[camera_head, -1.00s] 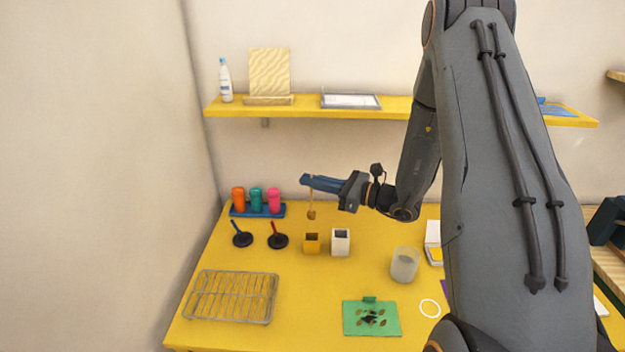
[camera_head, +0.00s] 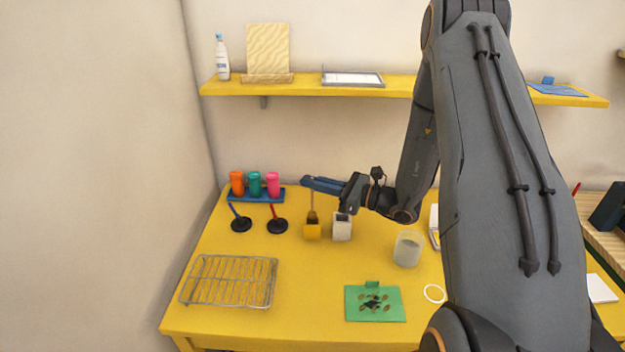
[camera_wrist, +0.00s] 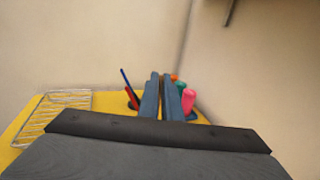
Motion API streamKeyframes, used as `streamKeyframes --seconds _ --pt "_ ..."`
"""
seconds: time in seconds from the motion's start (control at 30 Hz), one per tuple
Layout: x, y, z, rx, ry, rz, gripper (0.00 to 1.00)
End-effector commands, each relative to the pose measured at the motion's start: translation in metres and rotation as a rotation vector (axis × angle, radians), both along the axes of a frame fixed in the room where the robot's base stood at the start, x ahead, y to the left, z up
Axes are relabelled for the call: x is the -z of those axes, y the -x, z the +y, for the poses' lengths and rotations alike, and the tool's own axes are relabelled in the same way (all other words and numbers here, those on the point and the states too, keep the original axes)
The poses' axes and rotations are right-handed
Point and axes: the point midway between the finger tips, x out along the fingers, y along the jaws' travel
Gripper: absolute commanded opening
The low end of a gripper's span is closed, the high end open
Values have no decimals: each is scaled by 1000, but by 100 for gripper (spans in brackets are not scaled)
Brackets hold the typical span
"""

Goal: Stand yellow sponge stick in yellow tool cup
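The yellow sponge stick (camera_head: 312,203) hangs upright from my gripper (camera_head: 309,183), with a thin handle and a darker tan sponge end at the bottom. My gripper's blue fingers are shut on the top of the handle. The sponge end is at the mouth of the yellow tool cup (camera_head: 312,233); I cannot tell how far inside it is. The cup is a small square one on the yellow table. In the wrist view the fingers (camera_wrist: 161,85) are close together, and the cup is not visible there.
A white cup (camera_head: 342,230) stands just right of the yellow cup. Blue- and red-handled tools in black bases (camera_head: 277,226) stand to the left. A blue rack (camera_head: 258,197) holds orange, teal and pink bottles behind. A wire rack (camera_head: 230,281), green stencil (camera_head: 375,304) and clear cup (camera_head: 408,248) stand nearer.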

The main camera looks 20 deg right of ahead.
Motion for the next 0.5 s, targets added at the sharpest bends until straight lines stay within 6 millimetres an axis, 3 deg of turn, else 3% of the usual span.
streamKeyframes --seconds 0.5 --pt "38 0 0 0 0 1 0"
